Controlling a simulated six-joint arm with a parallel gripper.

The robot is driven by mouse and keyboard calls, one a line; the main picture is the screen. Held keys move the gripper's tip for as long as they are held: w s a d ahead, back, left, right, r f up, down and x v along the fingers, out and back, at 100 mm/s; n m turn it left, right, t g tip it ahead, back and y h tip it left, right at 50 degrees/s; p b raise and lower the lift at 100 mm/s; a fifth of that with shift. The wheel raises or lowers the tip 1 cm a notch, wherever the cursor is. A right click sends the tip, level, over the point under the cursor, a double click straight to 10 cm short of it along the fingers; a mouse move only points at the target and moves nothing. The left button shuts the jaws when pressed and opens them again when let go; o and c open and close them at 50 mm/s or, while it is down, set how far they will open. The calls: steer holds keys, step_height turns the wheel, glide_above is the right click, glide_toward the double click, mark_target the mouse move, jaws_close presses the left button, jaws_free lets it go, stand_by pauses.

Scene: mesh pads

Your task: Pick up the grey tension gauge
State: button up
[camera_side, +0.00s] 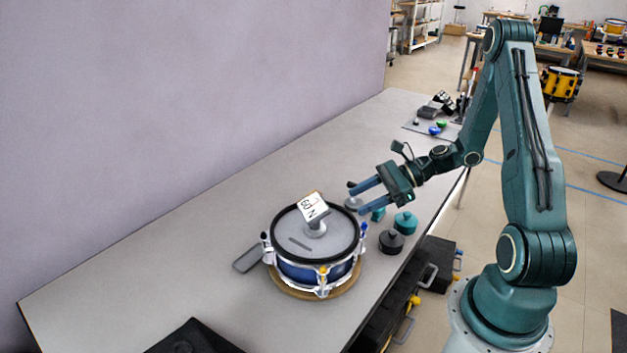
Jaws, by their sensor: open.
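The grey tension gauge (315,228) stands on the mesh pad of a blue snare drum (300,272). It carries a tilted white card marked "50 N" (313,206). The drum has a black hoop and sits on a round wooden base on the grey bench. My gripper (354,197) is open, its two blue fingers pointing left. In the picture it is to the right of the gauge and slightly higher, apart from it. Nothing shows between the fingers.
Right of the drum are a dark round weight (391,242), a teal one (405,223) and a smaller teal piece (378,214). A grey disc (353,203) lies behind the fingers. A flat grey block (248,259) lies left of the drum. The bench (180,235) is clear toward the wall.

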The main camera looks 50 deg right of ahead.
mark_target(314, 219)
steer(key=shift+d+f+m+t, duration=0.4)
steer(key=shift+d+m+t, duration=0.15)
steer(key=shift+m, duration=0.35)
steer(key=shift+x, duration=4.3)
steer(key=shift+x, duration=2.6)
steer(key=shift+s+f, duration=0.1)
steer(key=shift+c, duration=0.4)
jaws_close()
